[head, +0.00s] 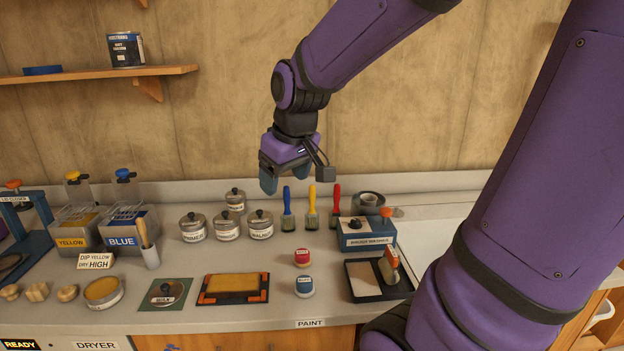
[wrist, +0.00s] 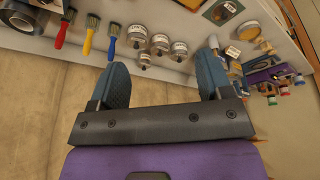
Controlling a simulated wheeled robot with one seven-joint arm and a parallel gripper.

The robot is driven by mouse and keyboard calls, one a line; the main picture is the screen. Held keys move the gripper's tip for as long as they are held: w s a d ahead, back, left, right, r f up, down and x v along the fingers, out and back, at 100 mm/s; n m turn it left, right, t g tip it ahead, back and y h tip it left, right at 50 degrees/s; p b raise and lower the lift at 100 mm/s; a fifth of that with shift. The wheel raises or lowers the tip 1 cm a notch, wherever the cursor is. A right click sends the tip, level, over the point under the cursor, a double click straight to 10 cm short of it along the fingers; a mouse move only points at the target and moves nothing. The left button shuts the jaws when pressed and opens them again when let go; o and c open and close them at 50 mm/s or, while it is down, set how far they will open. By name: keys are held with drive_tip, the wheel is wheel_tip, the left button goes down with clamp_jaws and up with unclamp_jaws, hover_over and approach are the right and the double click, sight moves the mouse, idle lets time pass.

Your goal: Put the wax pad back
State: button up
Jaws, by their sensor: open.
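No thing carries a readable wax label, so I cannot tell for certain which one is the wax pad. One candidate is a dark round pad (head: 166,289) with a black knob, lying on a green square with a small label at the front of the counter. Another is a round tin (head: 103,293) with a yellow-tan filling, left of it; it also shows in the wrist view (wrist: 250,30). My gripper (head: 284,178) is open and empty, raised in the air near the back wall, above and behind the lidded tins. Its two blue fingers stand apart in the wrist view (wrist: 160,70).
Lidded tins (head: 193,228) and upright blue, yellow and red brushes (head: 312,209) stand at the back. An orange-black framed yellow tray (head: 233,289), red and blue round stampers (head: 304,286), a brush washer (head: 366,235) and a black tray (head: 365,293) stand nearby. Yellow and blue vats (head: 128,230) stand left.

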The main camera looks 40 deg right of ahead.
drive_tip(key=s+a+r, duration=0.2)
drive_tip(key=s, duration=0.4)
drive_tip(key=s+a+r+t, duration=0.1)
drive_tip(key=s+a+r, duration=0.2)
drive_tip(key=s, duration=0.4)
drive_tip(key=shift+m, duration=0.4)
